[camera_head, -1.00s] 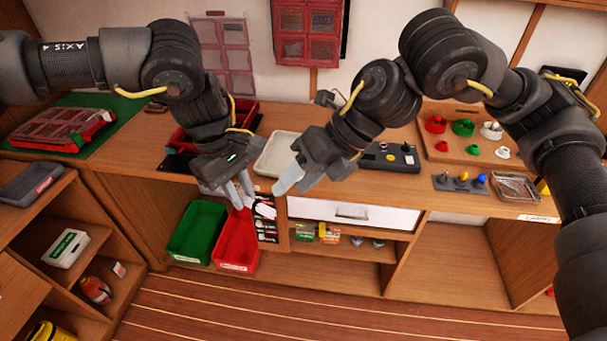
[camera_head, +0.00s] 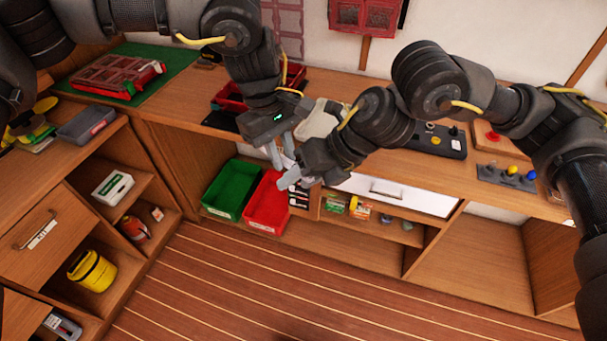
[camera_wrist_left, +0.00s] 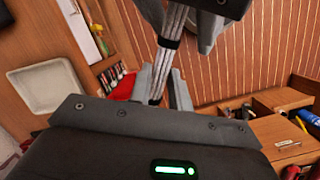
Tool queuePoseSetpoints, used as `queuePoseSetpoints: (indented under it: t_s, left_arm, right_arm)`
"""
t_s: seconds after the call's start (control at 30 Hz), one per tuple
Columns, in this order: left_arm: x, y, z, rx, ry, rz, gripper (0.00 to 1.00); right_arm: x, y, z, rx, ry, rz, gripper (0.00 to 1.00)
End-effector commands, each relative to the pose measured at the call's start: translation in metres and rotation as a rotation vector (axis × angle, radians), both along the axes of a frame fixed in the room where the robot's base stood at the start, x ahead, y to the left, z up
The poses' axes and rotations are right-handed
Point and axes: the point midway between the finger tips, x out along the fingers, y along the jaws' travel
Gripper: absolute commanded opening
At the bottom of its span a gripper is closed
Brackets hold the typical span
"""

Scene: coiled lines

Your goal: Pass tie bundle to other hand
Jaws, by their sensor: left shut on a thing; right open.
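The tie bundle (camera_wrist_left: 177,25) is a sheaf of pale strands with dark bands around it. My left gripper (camera_wrist_left: 161,85) is shut on its lower part in the left wrist view. In the head view my left gripper (camera_head: 279,158) points down in front of the counter, and the bundle is mostly hidden there. My right gripper (camera_head: 296,180) is open, just below and right of the left one. In the left wrist view its grey fingers (camera_wrist_left: 206,32) show on either side of the bundle's far part. I cannot tell whether they touch it.
A green bin (camera_head: 234,190) and a red bin (camera_head: 267,206) stand below the grippers. The counter behind holds a pale tray (camera_head: 318,122) and a dark control box (camera_head: 440,140). Open shelves (camera_head: 110,190) are at the left. The floor in front is clear.

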Motion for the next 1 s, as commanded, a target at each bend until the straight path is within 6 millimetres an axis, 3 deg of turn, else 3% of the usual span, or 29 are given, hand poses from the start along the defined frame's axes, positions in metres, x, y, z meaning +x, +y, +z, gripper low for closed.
queuePoseSetpoints:
  t_s: [0.03,0.37,0.4,0.6,0.87,1.0]
  left_arm:
    - [0.0,0.0,0.0,0.0,0.0,0.0,0.0]
    - [0.0,0.0,0.0,0.0,0.0,0.0,0.0]
    - [0.0,0.0,0.0,0.0,0.0,0.0,0.21]
    - [0.0,0.0,0.0,0.0,0.0,0.0,0.45]
    - [0.0,0.0,0.001,0.0,0.0,0.0,0.45]
    - [0.002,0.002,0.012,-0.001,-0.002,0.001,0.45]
  right_arm:
    - [0.0,0.0,0.0,0.0,0.0,0.0,0.45]
    - [0.0,0.0,0.0,0.0,0.0,0.0,0.01]
    - [0.0,0.0,0.0,0.0,0.0,0.0,0.0]
    - [0.0,0.0,0.0,0.0,0.0,0.0,0.0]
    - [0.0,0.0,0.0,0.0,0.0,0.0,0.0]
    - [0.0,0.0,0.0,0.0,0.0,0.0,0.0]
